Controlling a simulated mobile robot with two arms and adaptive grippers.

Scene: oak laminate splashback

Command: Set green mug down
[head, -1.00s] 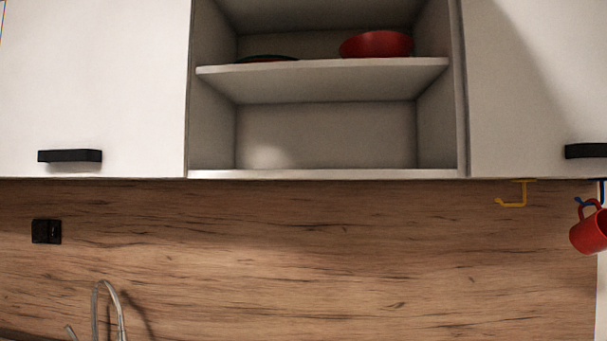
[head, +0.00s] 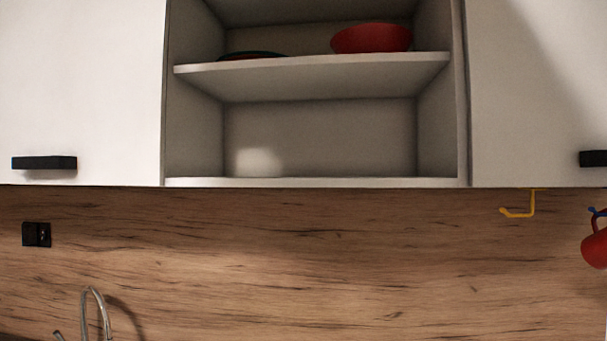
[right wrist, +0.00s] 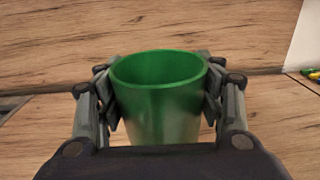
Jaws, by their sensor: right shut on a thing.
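The green mug (right wrist: 158,100) shows in the right wrist view, its open rim facing up toward the camera. My right gripper (right wrist: 160,98) is shut on it, with one finger against each side of the mug. The mug's base is hidden, and I cannot tell whether it touches the surface below. The head view shows neither the mug nor my grippers.
An open cabinet shelf (head: 310,78) holds a red bowl (head: 371,38); the compartment below is empty. A red mug (head: 596,248) hangs at the right, near an empty yellow hook (head: 520,212). A faucet (head: 97,310) stands at lower left.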

